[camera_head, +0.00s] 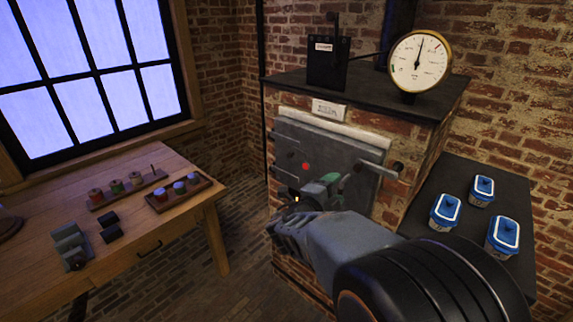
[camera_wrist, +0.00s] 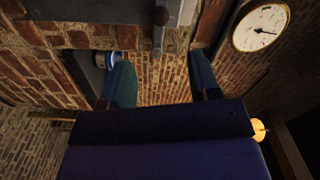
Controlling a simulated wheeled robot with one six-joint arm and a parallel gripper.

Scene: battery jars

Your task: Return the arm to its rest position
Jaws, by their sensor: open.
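My arm (camera_head: 335,240) reaches from the lower right toward the brick furnace. My gripper (camera_head: 312,190) is in front of the grey furnace door (camera_head: 345,158), and hides part of its lower area; I cannot tell whether they touch. In the wrist view the two greenish fingers of my gripper (camera_wrist: 162,82) stand apart with nothing between them. Three blue-lidded jars (camera_head: 481,190) (camera_head: 445,211) (camera_head: 503,235) stand on the dark side slab (camera_head: 440,176), to the right of my gripper. A blue round shape shows beside the left finger in the wrist view.
A pressure gauge (camera_head: 418,62) and a black box (camera_head: 328,62) stand on the furnace top. A door handle (camera_head: 392,168) sticks out at the right. A wooden table (camera_head: 185,218) at left holds a rack of spools (camera_head: 128,188) and a tray (camera_head: 180,195). Brick floor between is clear.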

